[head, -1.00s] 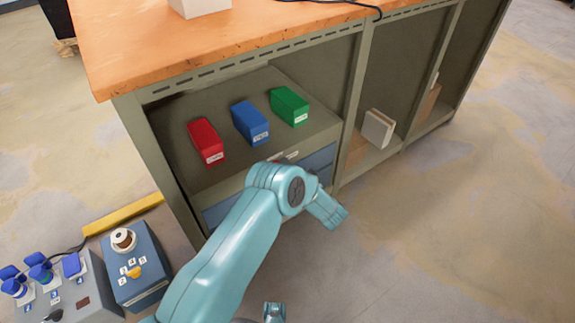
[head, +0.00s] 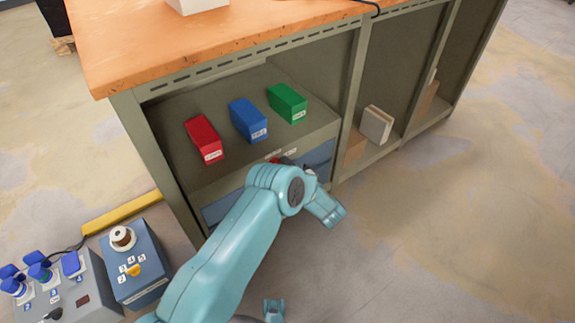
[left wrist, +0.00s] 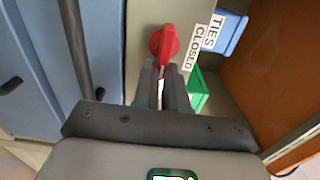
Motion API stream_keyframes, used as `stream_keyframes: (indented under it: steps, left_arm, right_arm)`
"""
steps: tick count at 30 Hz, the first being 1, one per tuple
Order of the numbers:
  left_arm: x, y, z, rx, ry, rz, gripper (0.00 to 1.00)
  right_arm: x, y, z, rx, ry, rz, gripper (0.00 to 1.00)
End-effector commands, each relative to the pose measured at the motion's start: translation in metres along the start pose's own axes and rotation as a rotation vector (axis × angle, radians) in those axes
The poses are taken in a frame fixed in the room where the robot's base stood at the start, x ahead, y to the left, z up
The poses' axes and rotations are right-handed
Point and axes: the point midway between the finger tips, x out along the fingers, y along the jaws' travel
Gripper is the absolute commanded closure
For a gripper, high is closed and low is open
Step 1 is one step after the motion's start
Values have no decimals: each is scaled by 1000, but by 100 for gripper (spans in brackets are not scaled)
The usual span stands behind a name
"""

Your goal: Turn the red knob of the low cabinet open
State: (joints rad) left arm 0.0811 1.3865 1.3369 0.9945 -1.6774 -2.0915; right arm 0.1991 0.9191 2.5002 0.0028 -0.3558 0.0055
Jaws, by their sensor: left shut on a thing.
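The red knob (left wrist: 163,45) shows in the left wrist view on the pale front of the low cabinet, beside a label reading CLOSED (left wrist: 193,48). My left gripper (left wrist: 163,70) is shut on the red knob, with its dark fingers at the knob's near part. In the head view, a small red patch of the knob (head: 275,160) shows just past my left arm, on the upper front of the low cabinet (head: 222,208) under the bench. My left fingers are hidden there by my own arm.
Red (head: 204,140), blue (head: 248,120) and green (head: 287,103) boxes stand on the cabinet top. The orange bench top (head: 160,50) overhangs them. A frame post (head: 352,100) stands to the right. Blue-grey control boxes (head: 138,265) lie at lower left. The floor at right is clear.

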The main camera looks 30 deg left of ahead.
Motion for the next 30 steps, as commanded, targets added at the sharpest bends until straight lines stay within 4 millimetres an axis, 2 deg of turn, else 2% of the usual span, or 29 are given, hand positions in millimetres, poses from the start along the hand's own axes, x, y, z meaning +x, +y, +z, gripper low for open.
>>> stream_keyframes:
  steps: [7,8,9,10,18,21,26,30]
  left_arm:
    - [-2,3,2,8,-2,5,100]
    - [-2,3,2,8,-2,5,79]
    - [-2,3,1,7,-1,4,66]
    - [-1,3,1,7,-1,4,63]
    - [-1,1,0,3,-1,2,63]
    - [-8,0,0,3,1,2,63]
    - [-39,-3,-1,4,5,2,63]
    - [-77,-3,-1,5,6,2,63]
  right_arm:
    - [0,0,0,0,0,0,0]
    - [0,0,0,0,0,0,0]
    - [0,0,0,0,0,0,0]
    - [0,0,0,0,0,0,0]
    - [0,0,0,0,0,0,0]
    - [-3,-1,0,-1,-1,0,0]
    - [-12,-6,2,-6,-6,-1,0]
    - [-21,-11,5,-13,-13,-1,0]
